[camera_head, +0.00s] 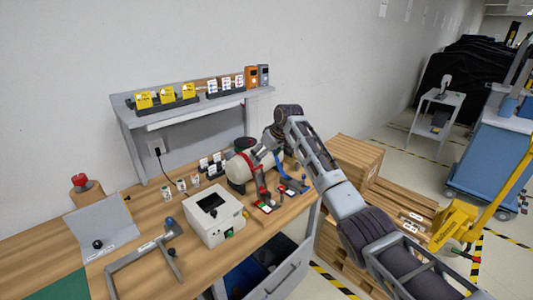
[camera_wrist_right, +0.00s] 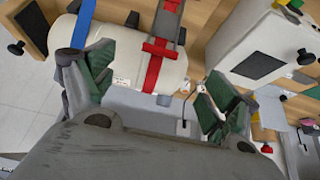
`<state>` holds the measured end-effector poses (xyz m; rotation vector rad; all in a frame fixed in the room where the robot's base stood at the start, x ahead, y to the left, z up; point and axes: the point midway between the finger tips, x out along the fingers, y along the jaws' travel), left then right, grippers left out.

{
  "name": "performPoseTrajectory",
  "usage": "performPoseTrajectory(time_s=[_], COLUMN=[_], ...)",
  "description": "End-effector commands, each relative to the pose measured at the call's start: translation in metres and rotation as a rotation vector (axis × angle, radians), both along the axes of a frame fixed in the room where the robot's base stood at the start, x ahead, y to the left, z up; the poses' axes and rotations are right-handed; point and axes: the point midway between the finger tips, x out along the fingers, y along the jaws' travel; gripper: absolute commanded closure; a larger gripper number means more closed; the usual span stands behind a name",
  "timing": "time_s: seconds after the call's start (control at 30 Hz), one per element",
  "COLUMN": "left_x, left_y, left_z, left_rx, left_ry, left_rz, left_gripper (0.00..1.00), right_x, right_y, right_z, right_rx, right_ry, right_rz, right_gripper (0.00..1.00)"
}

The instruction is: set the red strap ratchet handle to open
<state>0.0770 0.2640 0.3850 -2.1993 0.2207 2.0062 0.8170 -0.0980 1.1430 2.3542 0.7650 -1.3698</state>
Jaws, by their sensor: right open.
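A white cylinder (camera_head: 238,172) lies on the wooden bench, with a red strap (camera_head: 248,163) around it. In the right wrist view the cylinder (camera_wrist_right: 120,55) is seen close, and the red strap (camera_wrist_right: 153,72) crosses it with a ratchet (camera_wrist_right: 160,47) near the top edge. Whether its handle is raised cannot be told. A blue strap (camera_wrist_right: 82,25) lies to its left. My right gripper (camera_wrist_right: 158,95) is open and empty, its green-padded fingers on either side of the red strap's lower end. In the head view my right arm partly hides the cylinder. My left gripper is not in view.
A white box (camera_head: 213,215) with a dark opening stands left of the cylinder. A grey shelf (camera_head: 190,105) with yellow and white cards is behind. A grey bent frame (camera_head: 145,255) lies at the front left. Pallets (camera_head: 355,160) stand right of the bench.

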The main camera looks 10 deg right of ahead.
Motion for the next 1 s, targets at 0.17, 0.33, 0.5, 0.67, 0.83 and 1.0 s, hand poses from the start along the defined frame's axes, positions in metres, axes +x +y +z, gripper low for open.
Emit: performPoseTrajectory(time_s=[0.17, 0.33, 0.5, 0.67, 0.83, 1.0], left_x=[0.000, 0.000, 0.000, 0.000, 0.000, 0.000], left_y=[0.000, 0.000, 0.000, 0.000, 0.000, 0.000], left_z=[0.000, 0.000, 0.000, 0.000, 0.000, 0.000], left_rx=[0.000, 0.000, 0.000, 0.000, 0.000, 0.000], left_ry=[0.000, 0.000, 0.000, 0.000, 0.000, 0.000], left_rz=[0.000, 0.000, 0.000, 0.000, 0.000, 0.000], left_gripper=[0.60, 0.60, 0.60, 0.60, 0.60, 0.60], right_x=[-0.005, -0.007, -0.007, -0.007, -0.010, -0.019], right_y=[-0.004, -0.005, -0.005, -0.005, -0.005, -0.005], right_z=[0.011, 0.015, 0.015, 0.014, 0.007, -0.013], right_rx=[0.001, 0.000, -0.001, 0.000, 0.000, 0.001], right_ry=[-0.001, 0.000, 0.001, 0.000, 0.005, 0.014], right_rz=[0.000, 0.000, 0.000, 0.000, -0.002, -0.008], right_gripper=[0.12, 0.12, 0.12, 0.12, 0.12, 0.12])
